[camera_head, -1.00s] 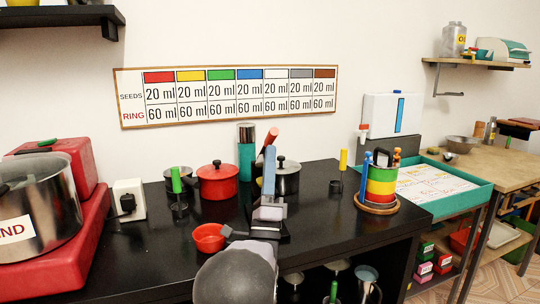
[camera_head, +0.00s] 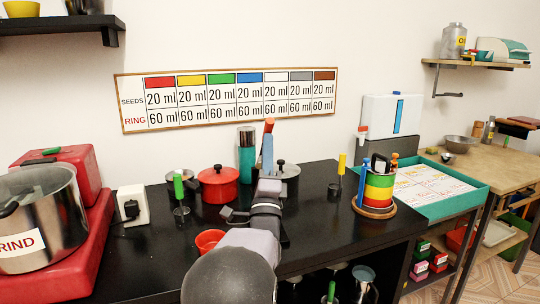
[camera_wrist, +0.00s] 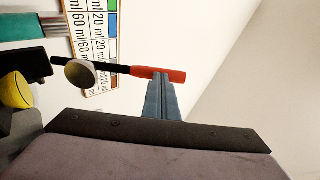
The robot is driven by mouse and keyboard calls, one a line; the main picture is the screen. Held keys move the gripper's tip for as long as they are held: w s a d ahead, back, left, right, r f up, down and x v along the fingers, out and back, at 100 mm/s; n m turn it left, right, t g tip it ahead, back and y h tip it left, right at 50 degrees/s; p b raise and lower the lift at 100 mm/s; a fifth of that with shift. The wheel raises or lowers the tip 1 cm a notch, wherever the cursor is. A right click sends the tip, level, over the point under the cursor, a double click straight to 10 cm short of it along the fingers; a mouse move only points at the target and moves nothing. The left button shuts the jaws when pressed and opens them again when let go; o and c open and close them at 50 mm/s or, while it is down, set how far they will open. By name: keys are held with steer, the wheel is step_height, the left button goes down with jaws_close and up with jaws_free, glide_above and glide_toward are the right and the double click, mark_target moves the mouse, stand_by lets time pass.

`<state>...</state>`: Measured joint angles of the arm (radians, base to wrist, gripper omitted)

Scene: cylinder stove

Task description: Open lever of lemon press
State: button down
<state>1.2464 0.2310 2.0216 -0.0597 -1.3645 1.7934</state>
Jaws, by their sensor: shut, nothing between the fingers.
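The lemon press is largely hidden behind my arm in the head view. Its red lever handle (camera_head: 269,125) shows there just above my fingertips, close to upright. In the wrist view the red handle (camera_wrist: 158,75) is on a black rod with a round grey-yellow pressing cup (camera_wrist: 80,73). A yellow dome (camera_wrist: 16,90) and part of the black press body (camera_wrist: 25,65) show at the left edge. My gripper (camera_head: 268,140) has its blue fingers together and empty. In the wrist view my fingertips (camera_wrist: 161,77) are at the red handle, apparently against it.
A red pot (camera_head: 217,184), a teal cylinder (camera_head: 246,163) and a grey pot (camera_head: 288,172) stand close around my gripper. A red bowl (camera_head: 209,239) is near my arm. Colored rings (camera_head: 378,187) stand to the right, with some clear black counter (camera_head: 330,225) before them.

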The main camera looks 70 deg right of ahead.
steer(key=r, duration=0.1)
steer(key=w+d+r, duration=0.1)
steer(key=d+r+y, duration=0.1)
steer(key=shift+w, duration=0.25)
steer(key=shift+a+f, duration=0.1)
steer(key=b+v, duration=0.1)
steer(key=v, duration=0.6)
stand_by(0.3)
steer(key=shift+f, duration=0.1)
